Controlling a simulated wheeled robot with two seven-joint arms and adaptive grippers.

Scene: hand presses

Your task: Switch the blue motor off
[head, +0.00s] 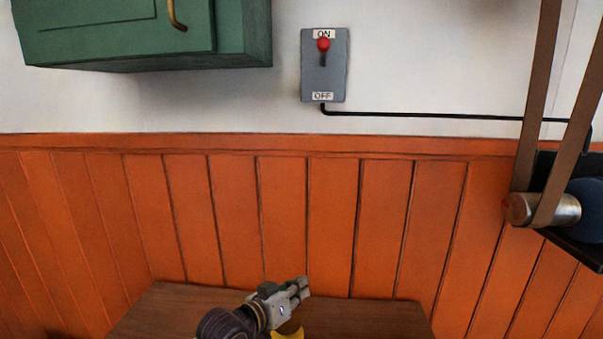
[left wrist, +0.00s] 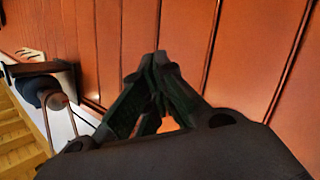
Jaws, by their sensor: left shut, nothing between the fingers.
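A grey switch box (head: 337,80) is mounted on the white wall in the head view, marked ON at the top and OFF at the bottom. Its lever with a red knob (head: 323,44) is up, at the ON label. The blue motor (head: 588,206) is at the right edge, partly cut off, with a metal pulley and brown belt; it also shows in the left wrist view (left wrist: 38,92). My left gripper (head: 303,288) is shut and empty, low in front of the orange panelling, well below the switch. My right gripper is not in view.
A green cabinet (head: 150,35) hangs at the upper left of the switch. A black cable (head: 430,116) runs from the switch to the right. A brown wooden surface (head: 380,316) lies below. The brown belt (head: 540,90) rises at the right. The wall between gripper and switch is clear.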

